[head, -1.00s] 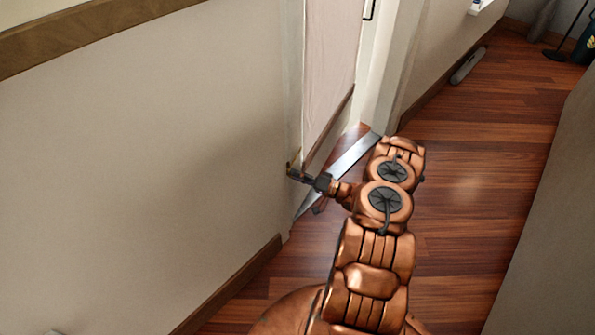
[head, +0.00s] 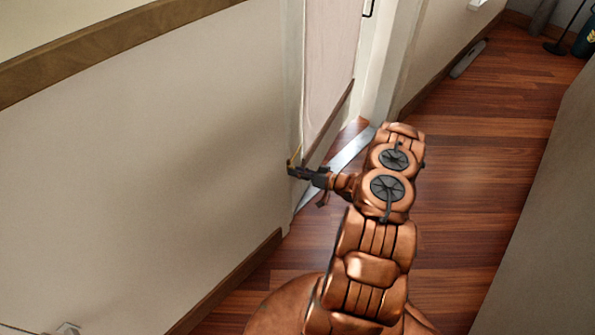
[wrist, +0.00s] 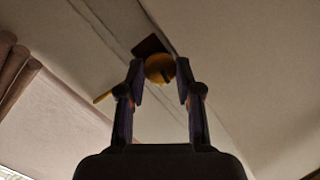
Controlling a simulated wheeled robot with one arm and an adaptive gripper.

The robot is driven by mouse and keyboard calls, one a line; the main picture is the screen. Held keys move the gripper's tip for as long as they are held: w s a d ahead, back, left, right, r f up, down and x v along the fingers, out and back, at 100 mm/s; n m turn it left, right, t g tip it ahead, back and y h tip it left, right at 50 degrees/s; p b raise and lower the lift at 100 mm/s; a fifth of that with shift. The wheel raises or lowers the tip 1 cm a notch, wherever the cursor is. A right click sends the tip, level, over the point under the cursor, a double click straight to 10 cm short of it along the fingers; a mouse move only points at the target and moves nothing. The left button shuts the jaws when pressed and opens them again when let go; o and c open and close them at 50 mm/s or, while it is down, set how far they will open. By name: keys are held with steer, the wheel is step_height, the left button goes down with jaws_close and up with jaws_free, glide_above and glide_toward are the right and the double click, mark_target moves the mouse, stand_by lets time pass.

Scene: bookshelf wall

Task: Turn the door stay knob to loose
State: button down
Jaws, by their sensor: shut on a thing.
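The door stay knob (wrist: 159,68) is a round yellow knob with a dark mark on its right side. In the wrist view it sits between the two fingertips of my gripper (wrist: 160,82), which is shut on it. A dark plate shows behind the knob, and a thin yellow rod (wrist: 103,98) sticks out at the lower left. In the head view my gripper (head: 294,170) is at the wall edge beside the door opening, where the knob itself is mostly hidden by the fingers.
A pale door panel (head: 328,65) stands just beyond my gripper. A metal threshold strip (head: 350,150) lies on the wooden floor. A grey wall (head: 150,150) with a brown rail is at left.

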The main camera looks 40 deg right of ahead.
stand_by(0.3)
steer(key=c, duration=0.8)
jaws_free()
steer(key=shift+s+d, duration=0.1)
steer(key=v, duration=1.2)
